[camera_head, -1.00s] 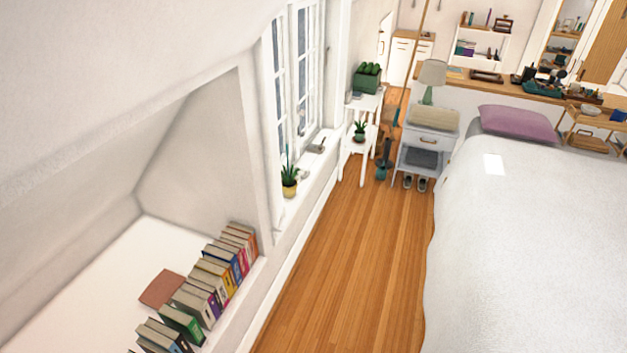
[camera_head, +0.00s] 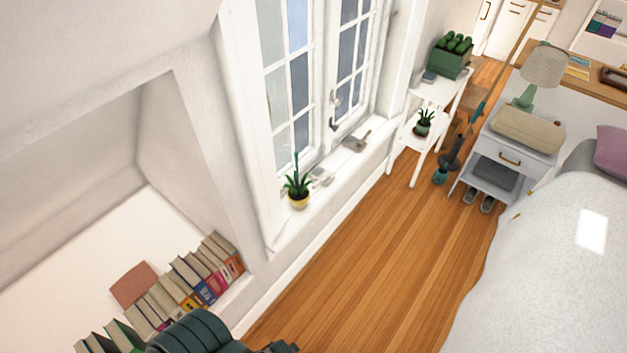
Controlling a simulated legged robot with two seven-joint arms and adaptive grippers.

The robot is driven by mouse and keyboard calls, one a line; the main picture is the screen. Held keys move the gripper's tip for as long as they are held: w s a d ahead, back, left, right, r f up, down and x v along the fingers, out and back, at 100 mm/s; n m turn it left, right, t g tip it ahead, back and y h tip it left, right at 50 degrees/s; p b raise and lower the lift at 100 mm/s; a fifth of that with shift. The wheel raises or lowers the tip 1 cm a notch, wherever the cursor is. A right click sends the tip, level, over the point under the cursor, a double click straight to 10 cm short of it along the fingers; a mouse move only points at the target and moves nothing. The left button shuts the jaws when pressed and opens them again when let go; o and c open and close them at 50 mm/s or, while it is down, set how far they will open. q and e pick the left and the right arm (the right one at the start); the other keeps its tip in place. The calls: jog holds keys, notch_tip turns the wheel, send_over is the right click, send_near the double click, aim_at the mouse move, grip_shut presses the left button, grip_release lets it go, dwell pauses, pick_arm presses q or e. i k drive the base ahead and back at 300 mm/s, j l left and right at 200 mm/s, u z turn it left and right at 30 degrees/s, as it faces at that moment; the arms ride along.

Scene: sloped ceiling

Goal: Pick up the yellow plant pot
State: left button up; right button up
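The yellow plant pot (camera_head: 298,202) stands upright on the white window sill (camera_head: 325,195), near its front left end. A spiky green plant (camera_head: 297,182) grows out of it. Dark segmented parts of my own arm show at the bottom edge, left of centre, in front of the books and short of the sill. I cannot make out gripper fingers there. No gripper is seen at the pot.
A row of books (camera_head: 185,285) stands in the alcove on the left. The wooden floor (camera_head: 385,260) is clear between the wall and the bed (camera_head: 560,270). A white plant stand (camera_head: 410,140) and a grey nightstand (camera_head: 510,155) stand farther back.

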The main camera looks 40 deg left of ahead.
aim_at(299, 198)
jog(key=i+u, duration=0.35)
jog(key=u, duration=0.15)
jog(key=i+l+u, duration=0.3)
jog(key=u, duration=0.15)
jog(key=i+l+u, duration=0.35)
jog(key=u, duration=0.15)
